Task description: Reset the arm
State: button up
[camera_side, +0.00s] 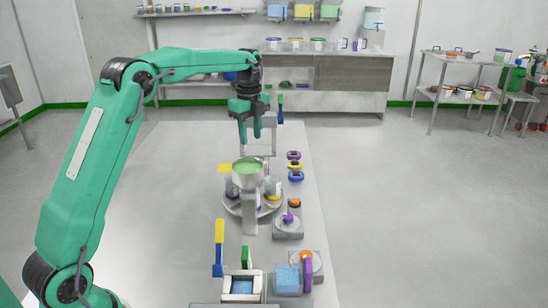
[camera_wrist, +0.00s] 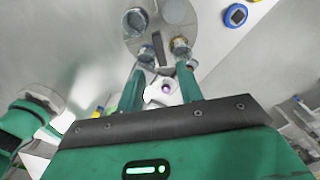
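My gripper (camera_side: 257,127) is at the end of my green arm, held in the air above the table (camera_side: 170,170). Its two fingers point down and stand apart with nothing between them. In the wrist view my gripper (camera_wrist: 160,82) also shows two green fingers with a gap between them. In the side view, the gripper is above and beyond a steel funnel (camera_side: 248,178) holding green material, with clear space between them. The funnel stands over a round turntable (camera_side: 232,207) carrying small jars.
Several coloured timers (camera_side: 295,176) lie along the table's right edge. Scales (camera_side: 288,228) and a blue block (camera_side: 288,279) are nearer the front. The table's left part is clear. A cabinet (camera_side: 330,85) is behind.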

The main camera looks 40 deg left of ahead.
dwell(0.3)
jog(key=s+d+r+n+t, duration=0.1)
jog(key=s+d+r+n, duration=0.3)
jog(key=s, duration=0.3)
jog(key=s+d+r+n+t, duration=0.2)
jog(key=s+d+r+n, duration=0.25)
jog(key=s, duration=0.25)
jog(key=s+d+f+n+t, duration=0.1)
jog(key=s+n, duration=0.3)
jog(key=s, duration=0.5)
jog(key=s+d+f+n+t, duration=0.1)
jog(key=s+d+f+n, duration=0.3)
jog(key=s, duration=0.4)
jog(key=shift+s+d+f+n+t, duration=0.15)
jog(key=shift+s+f+n+t, duration=0.2)
jog(key=shift+n, duration=0.4)
